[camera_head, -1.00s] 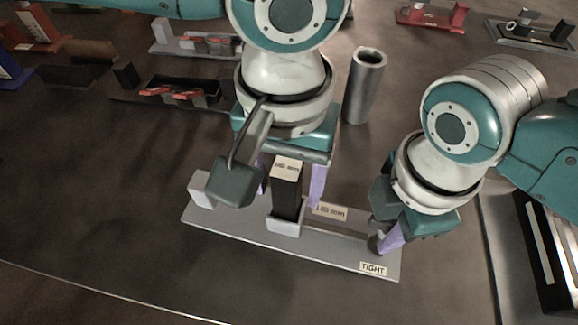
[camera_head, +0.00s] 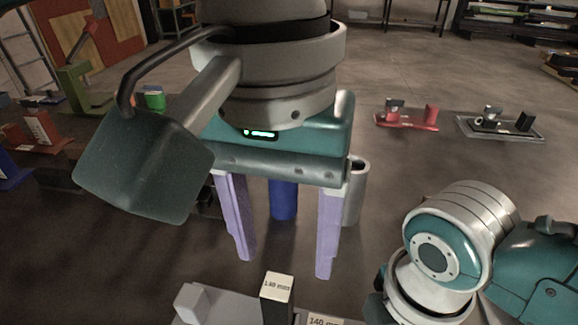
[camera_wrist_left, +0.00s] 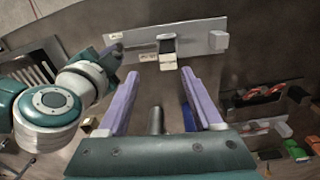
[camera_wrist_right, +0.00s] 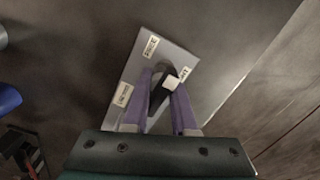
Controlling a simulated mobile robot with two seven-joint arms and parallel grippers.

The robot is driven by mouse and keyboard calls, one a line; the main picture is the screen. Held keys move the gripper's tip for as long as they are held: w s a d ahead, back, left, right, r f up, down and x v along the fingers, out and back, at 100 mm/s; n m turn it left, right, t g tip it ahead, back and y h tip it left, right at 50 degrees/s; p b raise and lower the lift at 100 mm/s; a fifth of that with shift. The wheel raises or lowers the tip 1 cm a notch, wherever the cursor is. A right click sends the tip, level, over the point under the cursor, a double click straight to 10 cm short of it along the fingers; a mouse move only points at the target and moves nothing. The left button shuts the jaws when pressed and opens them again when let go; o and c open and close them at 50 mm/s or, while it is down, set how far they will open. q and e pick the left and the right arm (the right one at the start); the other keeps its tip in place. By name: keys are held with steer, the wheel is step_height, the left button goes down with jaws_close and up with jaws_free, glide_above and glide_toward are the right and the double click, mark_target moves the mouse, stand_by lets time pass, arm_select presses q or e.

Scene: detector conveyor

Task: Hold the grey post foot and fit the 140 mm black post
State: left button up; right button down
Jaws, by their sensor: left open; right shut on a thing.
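The black 140 mm post (camera_head: 278,300) stands upright in the socket of the long grey post foot (camera_head: 205,306); the bottom edge of the head view cuts both off. In the left wrist view the post (camera_wrist_left: 168,48) and the foot (camera_wrist_left: 192,45) lie beyond my fingertips. My left gripper (camera_head: 285,266) is open and empty, raised above the foot and apart from the post. My right gripper (camera_wrist_right: 163,84) is shut on a dark part of the foot near its end with the TIGHT label. Its fingers are out of the head view.
A blue cylinder (camera_head: 283,200) and a grey tube (camera_head: 355,195) stand behind the left fingers. A red fixture (camera_head: 405,120) and a grey tray with a black piece (camera_head: 500,128) lie farther back right.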

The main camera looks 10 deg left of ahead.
arm_select(q)
steer(key=s+d+f+m+t+h, duration=0.1)
steer(key=s+d+f+m+h, duration=0.15)
steer(key=s+d+h, duration=0.35)
steer(key=s+a+f+t+y, duration=0.1)
steer(key=s+a+f+y, duration=0.1)
steer(key=a, duration=0.7)
steer(key=s+a+f+n+t+y, duration=0.1)
steer(key=s+a+y, duration=0.3)
steer(key=a, duration=0.6)
steer(key=shift+f+t, duration=0.3)
steer(key=shift+f, duration=0.45)
steer(key=shift+d, duration=0.1)
arm_select(e)
steer(key=c, duration=0.6)
jaws_free()
steer(key=shift+c, duration=0.2)
